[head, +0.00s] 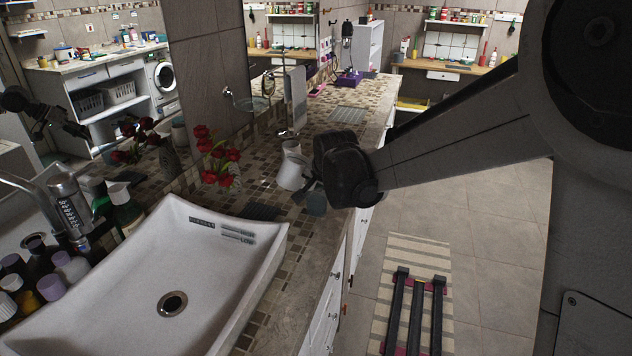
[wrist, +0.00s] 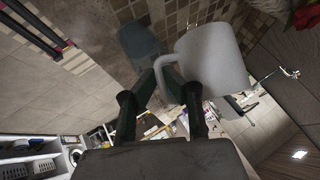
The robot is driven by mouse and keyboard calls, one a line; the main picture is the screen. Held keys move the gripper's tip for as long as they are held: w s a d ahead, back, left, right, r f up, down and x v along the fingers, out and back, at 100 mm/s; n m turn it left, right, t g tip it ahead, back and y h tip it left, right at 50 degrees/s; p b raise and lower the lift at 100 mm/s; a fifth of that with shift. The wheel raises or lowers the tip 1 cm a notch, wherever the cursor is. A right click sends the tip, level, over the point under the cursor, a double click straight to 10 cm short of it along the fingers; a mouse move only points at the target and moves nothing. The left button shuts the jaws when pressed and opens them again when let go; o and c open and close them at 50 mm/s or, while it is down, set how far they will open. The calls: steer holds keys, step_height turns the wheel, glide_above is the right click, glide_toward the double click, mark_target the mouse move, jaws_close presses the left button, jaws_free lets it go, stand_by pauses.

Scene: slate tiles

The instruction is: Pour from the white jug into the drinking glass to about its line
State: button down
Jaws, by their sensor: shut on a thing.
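The white jug (head: 291,170) is at the counter's right part, beside the end of my arm; it also fills the upper middle of the wrist view (wrist: 216,62). My gripper (head: 308,187) is shut on the jug's handle, with both fingers showing in the wrist view (wrist: 161,78). A dark blue-grey tumbler, seemingly the drinking glass (head: 316,204), stands near the counter's front edge, just below my gripper in the head view. It also shows left of the jug in the wrist view (wrist: 138,40). Its line and the contents of both vessels cannot be made out.
A white sink (head: 255,275) takes up the near counter. Red flowers (head: 216,160) stand left of the jug, close to the mirror. Bottles (head: 68,265) crowd the far left. The tiled counter behind the jug (head: 348,114) has a grey mat and a purple tray farther back.

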steer(key=shift+s+a+f+m+g+y+b, duration=0.15)
steer(key=shift+f+m+y+b, duration=0.1)
steer(key=shift+f+y, duration=0.25)
steer(key=shift+w+a+f+m+g+y+b, duration=0.15)
steer(key=shift+f+y+b, duration=0.2)
steer(key=shift+f, duration=0.2)
steer(key=shift+s+a+f+m+g+y+b, duration=0.1)
steer(key=shift+s+f+m+y+b, duration=0.1)
steer(key=shift+f+y, duration=0.3)
stand_by(0.5)
steer(key=shift+a+f+m+y+b, duration=0.2)
steer(key=shift+f+m+y+b, duration=0.25)
steer(key=shift+y, duration=0.3)
steer(key=shift+f, duration=0.1)
steer(key=shift+a+r+n+t+h+p, duration=0.1)
steer(key=shift+r+n+t+h+p, duration=0.2)
steer(key=shift+r+n+h, duration=0.7)
steer(key=shift+r+n+t+h+p, duration=0.15)
steer(key=shift+r+n+t+h, duration=0.25)
steer(key=shift+h, duration=1.15)
steer(key=shift+a+r+n+t+h+p, duration=0.1)
steer(key=shift+r+n+t+h+p, duration=0.15)
steer(key=shift+r+n+h, duration=0.75)
steer(key=shift+f+m+h, duration=0.2)
steer(key=shift+m+h, duration=0.05)
steer(key=shift+m, duration=0.2)
